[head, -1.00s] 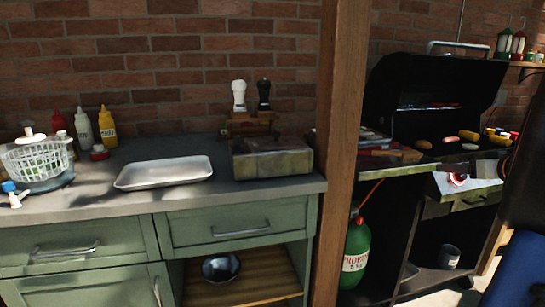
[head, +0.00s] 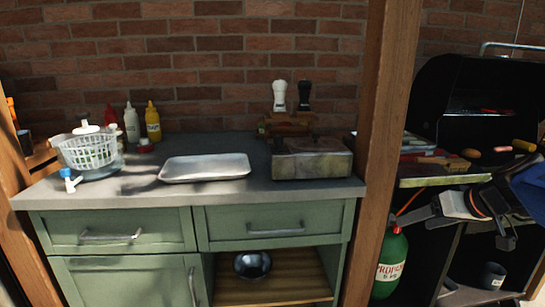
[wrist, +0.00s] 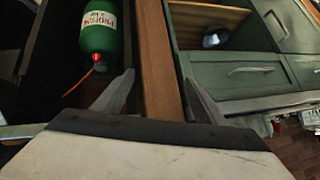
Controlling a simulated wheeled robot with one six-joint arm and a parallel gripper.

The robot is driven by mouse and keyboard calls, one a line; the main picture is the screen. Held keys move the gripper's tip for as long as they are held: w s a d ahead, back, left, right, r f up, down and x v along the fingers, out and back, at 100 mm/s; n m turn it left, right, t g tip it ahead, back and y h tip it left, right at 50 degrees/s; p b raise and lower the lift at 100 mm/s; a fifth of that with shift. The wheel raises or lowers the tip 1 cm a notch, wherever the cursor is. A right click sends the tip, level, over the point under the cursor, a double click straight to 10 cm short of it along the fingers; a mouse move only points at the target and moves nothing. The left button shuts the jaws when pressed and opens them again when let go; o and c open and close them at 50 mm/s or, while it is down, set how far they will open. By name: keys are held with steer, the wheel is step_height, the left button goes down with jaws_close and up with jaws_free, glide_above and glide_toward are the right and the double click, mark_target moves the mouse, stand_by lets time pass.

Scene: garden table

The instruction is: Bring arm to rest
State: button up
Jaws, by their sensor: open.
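My gripper (head: 452,232) is at the right in the head view, in front of the grill stand and to the right of the wooden post. Its fingers are spread apart with nothing between them. In the wrist view the two open fingers (wrist: 158,80) show against the post, and the scene appears upside down. My arm comes in from the right edge of the head view; most of it is out of frame.
The wooden post (head: 380,130) stands close to my gripper. A green propane bottle (head: 390,265) stands below it. The black grill (head: 470,95) is behind. At left, the counter (head: 130,190) holds a metal tray (head: 205,167), a stone-like box (head: 312,160) and a white basket (head: 88,150).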

steer(key=s+a+f+g+h, duration=0.1)
steer(key=s+a+f, duration=0.4)
steer(key=s, duration=0.3)
steer(key=s+a+f+g+h, duration=0.2)
steer(key=s+a+f, duration=0.2)
steer(key=s, duration=0.5)
steer(key=shift+s+a+f, duration=0.3)
steer(key=shift+a+f, duration=0.05)
steer(key=shift+f, duration=0.05)
